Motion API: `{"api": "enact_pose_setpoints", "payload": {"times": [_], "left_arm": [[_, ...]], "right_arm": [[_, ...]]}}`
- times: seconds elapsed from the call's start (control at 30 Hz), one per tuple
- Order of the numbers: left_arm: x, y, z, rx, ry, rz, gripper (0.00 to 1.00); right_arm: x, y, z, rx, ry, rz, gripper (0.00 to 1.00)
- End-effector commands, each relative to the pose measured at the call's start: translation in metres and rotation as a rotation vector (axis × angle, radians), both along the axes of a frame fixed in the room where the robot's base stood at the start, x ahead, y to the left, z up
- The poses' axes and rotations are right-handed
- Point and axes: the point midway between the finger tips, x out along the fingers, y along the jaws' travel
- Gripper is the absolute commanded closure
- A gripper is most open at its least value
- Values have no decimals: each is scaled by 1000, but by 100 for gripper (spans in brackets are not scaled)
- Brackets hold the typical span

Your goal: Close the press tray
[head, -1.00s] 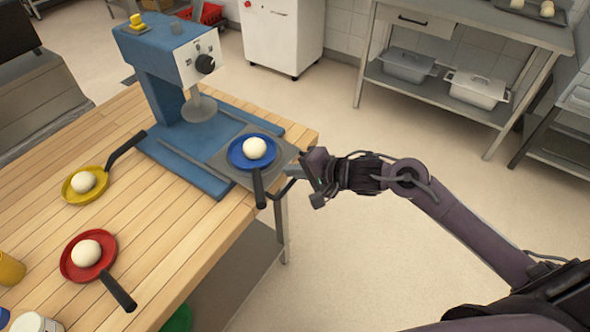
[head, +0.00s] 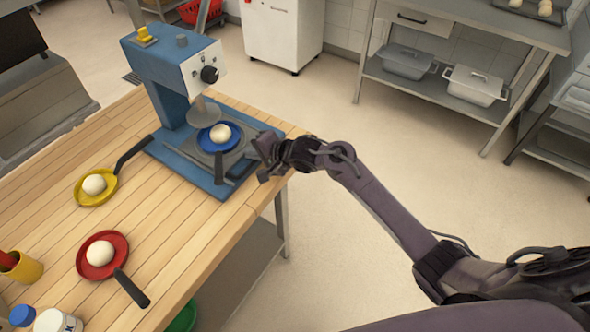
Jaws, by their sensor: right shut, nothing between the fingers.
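The blue press (head: 172,82) stands at the far end of the wooden table. Its grey tray (head: 233,153) lies over the blue base, mostly pushed in under the round press plate (head: 203,112). A blue pan (head: 213,144) with a white dough ball (head: 220,133) sits on the tray, just in front of the plate, its dark handle toward me. My right gripper (head: 258,157) is shut and empty at the tray's outer right edge; whether it touches the tray is hard to tell. My left gripper is not in view.
A yellow pan (head: 107,197) and a red pan (head: 117,264), each with a dough ball, stand on the wooden table (head: 176,236) left of and nearer than the press. A yellow cup (head: 27,268) and jars are at the lower left. Open floor lies right of the table.

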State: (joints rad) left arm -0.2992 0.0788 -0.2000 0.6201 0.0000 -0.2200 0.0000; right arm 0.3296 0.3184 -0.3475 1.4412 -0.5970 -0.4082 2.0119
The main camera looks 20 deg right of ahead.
Motion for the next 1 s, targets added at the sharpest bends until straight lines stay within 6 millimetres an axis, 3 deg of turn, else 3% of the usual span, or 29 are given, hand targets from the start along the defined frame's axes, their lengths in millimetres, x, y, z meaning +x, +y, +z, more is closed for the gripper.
{"api": "enact_pose_setpoints", "payload": {"times": [0.3,0.83,1.0], "left_arm": [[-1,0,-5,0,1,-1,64],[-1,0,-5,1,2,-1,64],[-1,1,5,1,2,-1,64]], "right_arm": [[31,24,-2,0,1,-1,100],[36,27,-1,0,0,-2,100],[35,26,7,1,1,-2,100]]}}
